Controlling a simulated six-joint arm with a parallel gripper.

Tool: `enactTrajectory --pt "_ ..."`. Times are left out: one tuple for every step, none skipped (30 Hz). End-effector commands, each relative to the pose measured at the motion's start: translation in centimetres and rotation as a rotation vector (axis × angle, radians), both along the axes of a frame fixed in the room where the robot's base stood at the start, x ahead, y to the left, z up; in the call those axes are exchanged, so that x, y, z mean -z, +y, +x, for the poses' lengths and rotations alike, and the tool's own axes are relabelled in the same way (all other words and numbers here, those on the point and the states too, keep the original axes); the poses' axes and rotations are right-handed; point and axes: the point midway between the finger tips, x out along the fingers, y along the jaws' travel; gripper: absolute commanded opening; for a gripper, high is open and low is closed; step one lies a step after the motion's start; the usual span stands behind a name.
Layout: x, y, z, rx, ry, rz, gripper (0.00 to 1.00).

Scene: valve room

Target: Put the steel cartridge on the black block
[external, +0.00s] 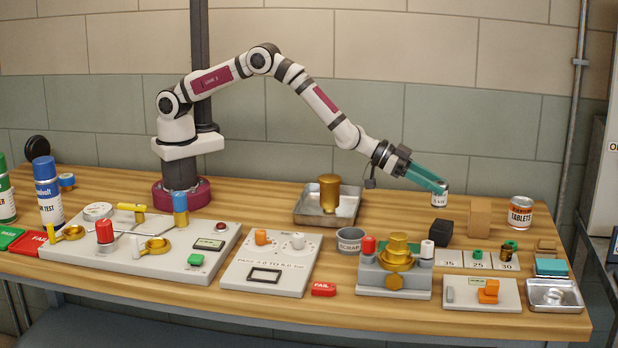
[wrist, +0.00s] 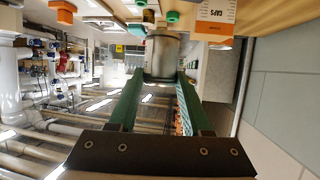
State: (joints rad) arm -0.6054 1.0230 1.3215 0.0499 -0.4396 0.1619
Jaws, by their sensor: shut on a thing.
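The steel cartridge (external: 440,195) is a short pale cylinder with a small dark marking in the external view. My gripper (external: 440,187), with long green fingers, reaches in from the left and is shut on it. In the wrist view the steel cartridge (wrist: 163,54) sits between the tips of my gripper (wrist: 162,78). The black block (external: 445,229) is a small dark cube on the table, just below the cartridge in the external view, and its visible top is bare. The cartridge is apart from the block. I cannot make out the block in the wrist view.
A tan block (external: 479,218) and a tablets can (external: 521,212) stand right of the black block. A numbered strip (external: 453,258) with small parts and a brass fixture (external: 396,268) lie in front. A metal tray (external: 311,206) holds a brass cup (external: 329,193) to the left.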

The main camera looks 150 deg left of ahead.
Motion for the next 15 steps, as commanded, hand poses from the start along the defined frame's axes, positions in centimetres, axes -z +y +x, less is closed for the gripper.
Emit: enactTrajectory --pt "0.6 1.0 -0.1 -0.002 0.0 0.001 0.0" --pt "0.9 1.5 -0.1 -0.001 -0.001 0.001 0.0" --pt "1.1 2.0 -0.2 -0.001 -0.001 0.001 0.0" --pt "1.3 2.2 -0.2 -0.001 -0.002 0.001 0.0" --pt "1.5 2.3 -0.2 0.0 -0.002 0.001 0.0" --pt "1.9 2.4 -0.2 0.0 -0.001 0.001 0.0" --pt "2.4 2.4 -0.2 0.0 0.0 0.0 0.0" --pt "2.9 2.4 -0.2 0.001 0.001 -0.001 0.0" --pt "3.8 2.4 -0.3 0.001 0.0 -0.002 0.0" --pt "4.4 2.4 -0.2 0.001 0.001 -0.002 0.0" --pt "5.0 2.4 -0.2 0.001 0.0 -0.002 0.0" --pt "5.4 2.4 -0.2 0.001 -0.002 0.0 0.0" --pt "5.5 2.4 -0.2 0.001 -0.002 0.001 0.0" --pt "5.5 2.4 -0.2 0.001 -0.002 0.001 0.0" --pt "5.4 2.4 -0.2 0.001 -0.003 0.001 0.0"
